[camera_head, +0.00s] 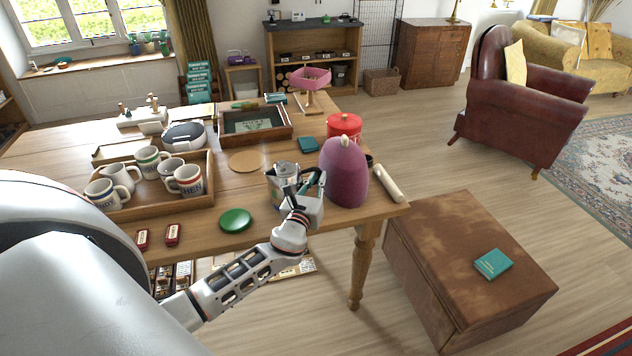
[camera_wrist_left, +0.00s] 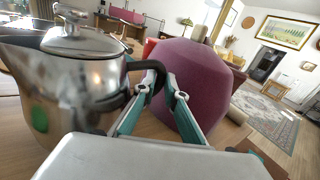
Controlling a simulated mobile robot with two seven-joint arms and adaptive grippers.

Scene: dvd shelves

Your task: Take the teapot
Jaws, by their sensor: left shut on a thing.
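A shiny metal teapot (camera_head: 284,178) with a lid and a dark handle stands near the front edge of the wooden table. In the left wrist view the teapot (camera_wrist_left: 75,85) fills the left side, its handle reaching right between my fingers. My left gripper (camera_head: 318,182) is shut on the handle; its fingers also show in the left wrist view (camera_wrist_left: 166,92). I cannot tell whether the teapot's base touches the table. My right gripper is not in view.
A purple tea cosy (camera_head: 343,174) stands close to the right of my gripper. A red tin (camera_head: 344,126) is behind it, and a pale roll (camera_head: 387,183) lies at the right edge. A green round lid (camera_head: 235,220) lies in front. A wooden tray (camera_head: 205,199) with several mugs is left.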

